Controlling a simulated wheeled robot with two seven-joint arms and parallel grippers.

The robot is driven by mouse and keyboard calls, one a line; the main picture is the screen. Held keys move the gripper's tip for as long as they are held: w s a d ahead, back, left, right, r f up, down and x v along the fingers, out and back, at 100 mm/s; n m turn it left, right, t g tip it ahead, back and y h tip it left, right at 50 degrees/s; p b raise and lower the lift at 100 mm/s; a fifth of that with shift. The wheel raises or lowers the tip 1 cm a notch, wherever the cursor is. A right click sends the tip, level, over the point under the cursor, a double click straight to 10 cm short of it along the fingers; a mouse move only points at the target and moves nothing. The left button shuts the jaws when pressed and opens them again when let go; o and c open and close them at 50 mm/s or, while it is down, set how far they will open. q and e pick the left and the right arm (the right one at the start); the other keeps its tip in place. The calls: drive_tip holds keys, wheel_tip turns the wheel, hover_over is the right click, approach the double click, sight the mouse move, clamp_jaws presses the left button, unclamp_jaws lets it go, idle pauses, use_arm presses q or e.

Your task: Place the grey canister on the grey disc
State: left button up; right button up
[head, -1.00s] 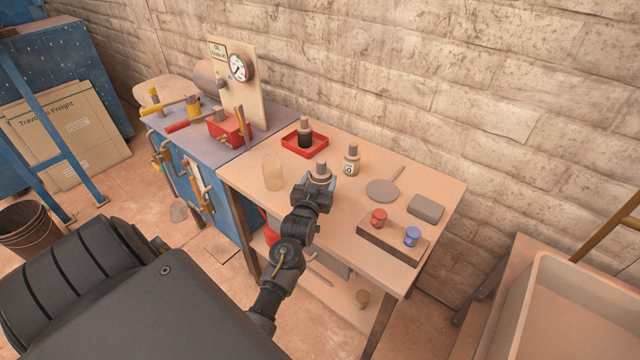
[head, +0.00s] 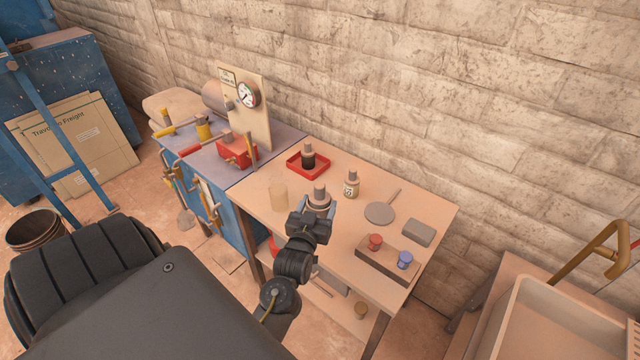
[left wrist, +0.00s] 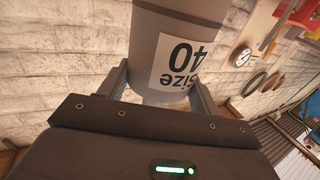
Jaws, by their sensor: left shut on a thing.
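The grey canister (head: 319,196) is in my left gripper (head: 316,209), whose fingers are on either side of it, over the front part of the bench. In the left wrist view the canister (left wrist: 178,45) fills the upper middle between the two fingers (left wrist: 160,90), with a white label reading "Size 40". The gripper hides its lower part, so I cannot tell whether it touches the bench. The grey disc (head: 379,213), flat with a thin handle, lies bare on the bench to the right of the canister. My right gripper is not in view.
A small labelled bottle (head: 351,187) stands between canister and disc, farther back. A red tray (head: 296,170) with a dark bottle and a clear beaker (head: 278,195) are left. A grey block (head: 418,232) and a rack (head: 376,262) with red and blue-capped items are right.

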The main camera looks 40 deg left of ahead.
use_arm(q)
drive_tip(key=shift+s+d+r, duration=0.45)
drive_tip(key=shift+s+d, duration=0.15)
drive_tip(key=shift+s, duration=0.2)
drive_tip(key=shift+s+d+r, duration=0.4)
drive_tip(key=shift+s+d, duration=0.15)
drive_tip(key=shift+s, duration=0.25)
